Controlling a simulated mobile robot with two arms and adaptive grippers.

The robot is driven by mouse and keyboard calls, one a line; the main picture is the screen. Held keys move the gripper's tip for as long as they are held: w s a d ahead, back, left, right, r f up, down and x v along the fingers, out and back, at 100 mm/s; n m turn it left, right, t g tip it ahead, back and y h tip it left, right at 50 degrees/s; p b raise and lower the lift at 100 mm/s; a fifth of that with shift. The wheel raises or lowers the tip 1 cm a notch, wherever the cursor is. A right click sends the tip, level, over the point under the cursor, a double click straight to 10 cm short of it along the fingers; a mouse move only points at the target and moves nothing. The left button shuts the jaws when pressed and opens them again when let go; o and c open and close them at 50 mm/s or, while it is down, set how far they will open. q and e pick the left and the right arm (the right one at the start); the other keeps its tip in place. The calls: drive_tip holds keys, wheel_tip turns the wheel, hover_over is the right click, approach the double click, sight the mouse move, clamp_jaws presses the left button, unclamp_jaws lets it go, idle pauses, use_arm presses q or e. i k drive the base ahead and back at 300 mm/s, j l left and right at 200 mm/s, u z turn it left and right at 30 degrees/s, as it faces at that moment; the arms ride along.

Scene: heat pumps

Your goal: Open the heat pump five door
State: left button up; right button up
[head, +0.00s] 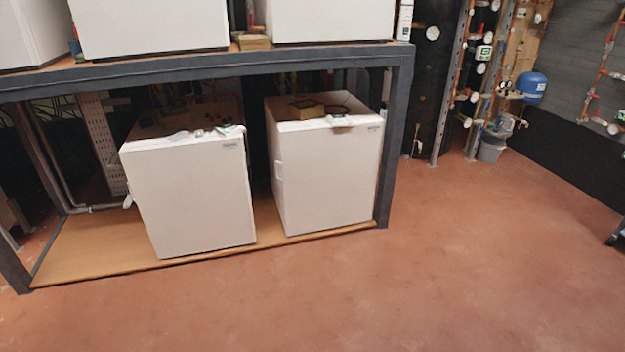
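Two white heat pumps stand on the lower wooden shelf of a dark metal rack. The left one (192,195) has small items lying on its top and a small light-coloured handle-like part at its left edge. The right one (330,178) has a wooden block on its top and a small part on its left front edge. The fronts of both look shut. Parts of more white units show on the upper shelf, cut off by the picture's top edge. I cannot tell which unit is number five. Neither of my grippers is in view.
The dark rack frame (393,140) has a post at its right end and a wooden lower shelf (90,245). Pipe boards, a blue tank (531,87) and a grey bucket (491,148) are at the back right. The reddish floor (430,270) in front is clear.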

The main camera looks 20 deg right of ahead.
sight(329, 180)
drive_tip(key=i+j, duration=0.1)
drive_tip(key=i, duration=0.35)
drive_tip(key=i+j, duration=0.1)
drive_tip(key=i, duration=0.4)
